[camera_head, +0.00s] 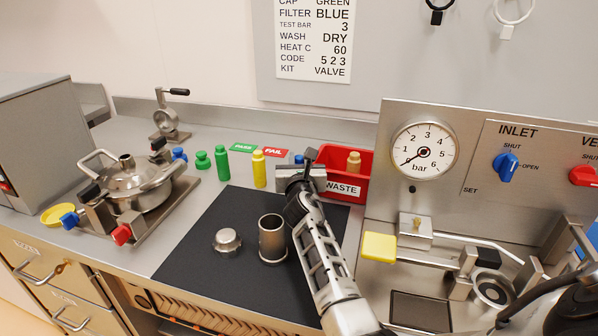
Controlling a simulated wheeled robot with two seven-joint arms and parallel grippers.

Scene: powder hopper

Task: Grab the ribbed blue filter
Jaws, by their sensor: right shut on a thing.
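The blue filter (299,158) stands at the back of the worktop, right of the yellow filter (259,169) and the green filter (222,163). Only a small blue part shows; the rest is hidden behind my right gripper, so its ribs cannot be made out. My right gripper (302,174) reaches in from the lower right and is shut on the blue filter, close in front of the red waste bin. My left gripper is not in view.
The red WASTE bin (342,190) holds a tan cylinder (354,161). An open metal cylinder (272,240) and a metal cap (227,241) stand on the black mat (190,260). A steel vessel (135,184) stands left; the gauge panel (455,195) rises right.

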